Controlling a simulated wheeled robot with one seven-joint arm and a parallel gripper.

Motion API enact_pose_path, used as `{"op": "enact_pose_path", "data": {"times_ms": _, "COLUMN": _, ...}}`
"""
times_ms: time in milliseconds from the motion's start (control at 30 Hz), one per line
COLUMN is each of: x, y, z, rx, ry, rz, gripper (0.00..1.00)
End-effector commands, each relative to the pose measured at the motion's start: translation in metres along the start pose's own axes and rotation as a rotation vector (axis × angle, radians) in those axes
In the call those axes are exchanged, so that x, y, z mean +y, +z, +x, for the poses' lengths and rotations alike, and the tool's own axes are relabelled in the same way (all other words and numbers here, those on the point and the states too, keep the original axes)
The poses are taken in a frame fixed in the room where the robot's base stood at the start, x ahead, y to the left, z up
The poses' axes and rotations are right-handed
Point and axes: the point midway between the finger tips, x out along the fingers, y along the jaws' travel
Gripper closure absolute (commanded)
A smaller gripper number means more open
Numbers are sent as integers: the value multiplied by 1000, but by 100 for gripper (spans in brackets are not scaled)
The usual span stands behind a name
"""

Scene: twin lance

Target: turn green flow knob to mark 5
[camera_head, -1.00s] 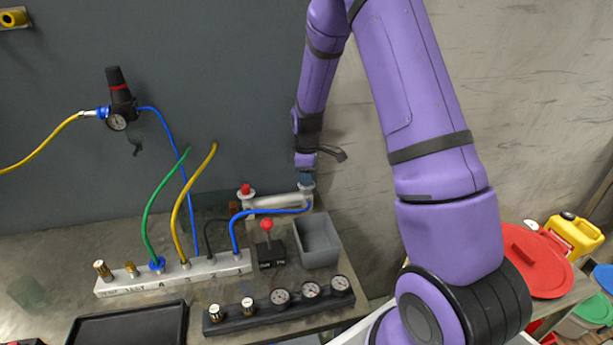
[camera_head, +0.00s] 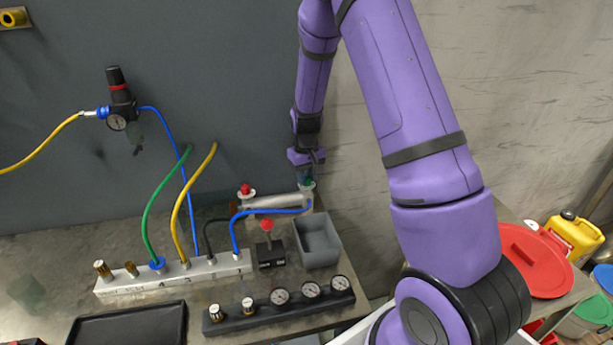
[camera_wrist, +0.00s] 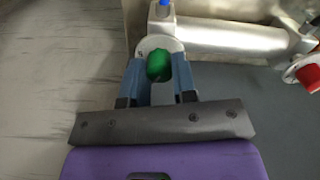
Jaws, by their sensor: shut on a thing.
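The green flow knob (camera_wrist: 158,66) sits on a pale round dial at the end of a silver cylinder (camera_wrist: 220,38) in the wrist view. My gripper (camera_wrist: 159,75) has its two blue-grey fingers on either side of the knob and is shut on it. In the head view, the green knob (camera_head: 308,183) shows small at the right end of the cylinder (camera_head: 272,201), just under my gripper (camera_head: 306,173).
A red knob (camera_head: 245,190) is at the cylinder's other end. A blue hose (camera_head: 270,211) runs to the cylinder. A grey bin (camera_head: 318,243), a red-knobbed lever box (camera_head: 269,253) and a gauge strip (camera_head: 262,318) stand in front. The dark wall panel (camera_head: 240,80) is behind.

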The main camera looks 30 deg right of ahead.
Motion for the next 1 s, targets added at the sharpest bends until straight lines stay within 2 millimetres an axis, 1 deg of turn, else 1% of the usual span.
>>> {"op": "enact_pose_path", "data": {"times_ms": 700, "x": 0, "y": -1, "z": -1, "rx": -5, "ry": 0, "rz": 680, "gripper": 98}}
{"op": "enact_pose_path", "data": {"times_ms": 1000, "x": 0, "y": -1, "z": -1, "rx": -9, "ry": 0, "rz": 943, "gripper": 98}}
